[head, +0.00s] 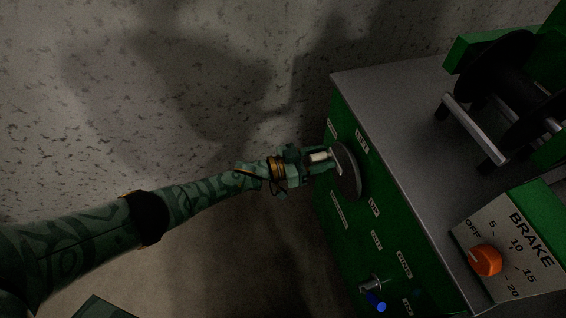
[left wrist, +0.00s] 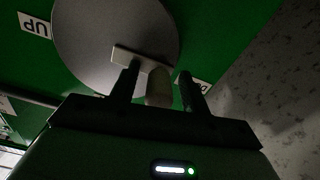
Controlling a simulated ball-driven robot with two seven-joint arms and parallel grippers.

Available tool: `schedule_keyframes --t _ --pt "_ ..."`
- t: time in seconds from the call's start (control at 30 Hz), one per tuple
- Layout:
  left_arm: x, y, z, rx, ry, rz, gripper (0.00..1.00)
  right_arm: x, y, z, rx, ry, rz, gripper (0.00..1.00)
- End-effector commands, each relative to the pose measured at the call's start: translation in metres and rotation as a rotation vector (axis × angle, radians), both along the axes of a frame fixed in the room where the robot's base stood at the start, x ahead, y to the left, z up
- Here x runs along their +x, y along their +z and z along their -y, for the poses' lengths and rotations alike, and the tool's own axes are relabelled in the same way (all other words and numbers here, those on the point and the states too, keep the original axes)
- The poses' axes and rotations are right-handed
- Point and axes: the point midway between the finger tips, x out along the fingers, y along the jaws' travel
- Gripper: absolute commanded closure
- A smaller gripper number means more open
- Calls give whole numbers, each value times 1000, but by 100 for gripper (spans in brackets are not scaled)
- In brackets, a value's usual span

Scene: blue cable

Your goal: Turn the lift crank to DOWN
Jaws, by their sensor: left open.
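The lift crank is a round grey disc (head: 348,172) on the green front panel of the cabinet. It also shows in the left wrist view (left wrist: 100,35), with a pale crank bar (left wrist: 128,55) and a pale knob (left wrist: 158,88). My left gripper (head: 322,161) is at the disc, with its jaws open. In the left wrist view its two dark fingers (left wrist: 160,88) stand either side of the knob; contact cannot be told. An "UP" label (left wrist: 35,25) is left of the disc. Another label (left wrist: 199,85) is partly hidden behind the right finger. My right gripper is not in view.
The cabinet's grey top (head: 400,105) bears a black drum (head: 497,85) and a "BRAKE" panel (head: 520,235) with an orange knob (head: 485,260). A blue-tipped control (head: 376,302) and several small labels are lower on the green front. Floor left of the cabinet is free.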

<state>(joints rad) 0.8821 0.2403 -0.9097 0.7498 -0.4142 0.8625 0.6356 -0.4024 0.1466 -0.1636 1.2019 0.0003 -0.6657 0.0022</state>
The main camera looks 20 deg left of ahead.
Motion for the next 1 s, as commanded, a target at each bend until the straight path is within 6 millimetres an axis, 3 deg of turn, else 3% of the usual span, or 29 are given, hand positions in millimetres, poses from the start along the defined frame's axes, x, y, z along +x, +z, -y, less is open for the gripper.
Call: schedule_keyframes --t 0.17,0.3,0.5,0.7,1.0 --pt "-13 3 -20 3 2 2 54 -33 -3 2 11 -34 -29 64" --pt "-34 5 -49 5 3 3 54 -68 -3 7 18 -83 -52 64" --pt "-66 3 -94 4 3 1 54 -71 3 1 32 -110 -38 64" --pt "-87 1 -123 3 3 -1 54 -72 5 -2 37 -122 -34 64" --pt "-94 0 -132 1 2 -1 54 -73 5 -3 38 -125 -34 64"
